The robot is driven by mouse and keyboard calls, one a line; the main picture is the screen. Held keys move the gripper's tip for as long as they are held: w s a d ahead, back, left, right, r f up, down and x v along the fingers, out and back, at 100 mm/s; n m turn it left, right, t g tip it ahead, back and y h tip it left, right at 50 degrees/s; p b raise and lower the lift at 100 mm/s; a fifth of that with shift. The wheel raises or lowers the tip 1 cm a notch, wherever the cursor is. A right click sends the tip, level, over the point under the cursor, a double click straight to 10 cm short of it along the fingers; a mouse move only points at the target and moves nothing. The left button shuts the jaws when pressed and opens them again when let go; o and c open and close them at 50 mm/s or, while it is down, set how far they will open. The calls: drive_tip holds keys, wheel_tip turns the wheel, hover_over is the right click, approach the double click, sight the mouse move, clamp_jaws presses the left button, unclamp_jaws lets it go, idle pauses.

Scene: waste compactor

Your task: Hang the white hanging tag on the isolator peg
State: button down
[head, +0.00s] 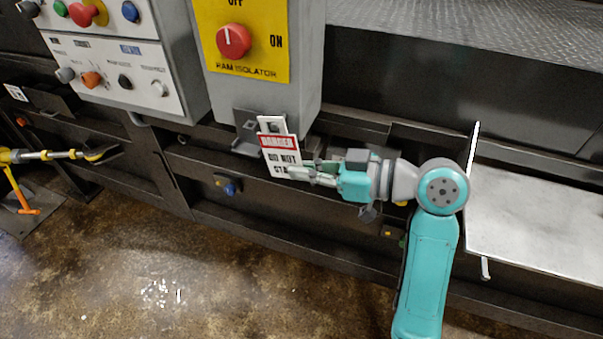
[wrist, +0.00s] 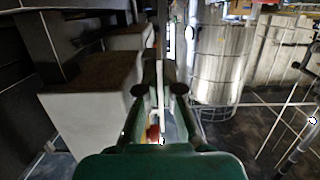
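The white hanging tag (head: 280,157) has a red DANGER band and a narrow upper part with a hole. It stands roughly upright just below the isolator box (head: 265,95), in front of a grey bracket (head: 247,122). My gripper (head: 300,172) comes from the right and is shut on the tag's lower right edge. In the wrist view the tag (wrist: 160,88) shows edge-on as a thin white strip between the two fingers. The isolator peg is not clearly seen; the tag's top overlaps the bracket, and I cannot tell whether they touch.
The red isolator knob (head: 233,41) sits on a yellow plate above. A grey control panel (head: 118,75) with several buttons is at upper left. A dark machine frame rail (head: 290,225) runs below the tag. A pale flat plate (head: 535,215) lies right of my arm.

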drive_tip(key=shift+w+d+f, duration=0.2)
drive_tip(key=shift+w, duration=0.35)
drive_tip(key=shift+w+d+f, duration=0.2)
drive_tip(key=shift+w, duration=0.3)
drive_tip(key=c, duration=1.2)
unclamp_jaws()
drive_tip(key=shift+c, duration=0.2)
drive_tip(key=v, duration=0.7)
drive_tip(key=shift+d, duration=0.3)
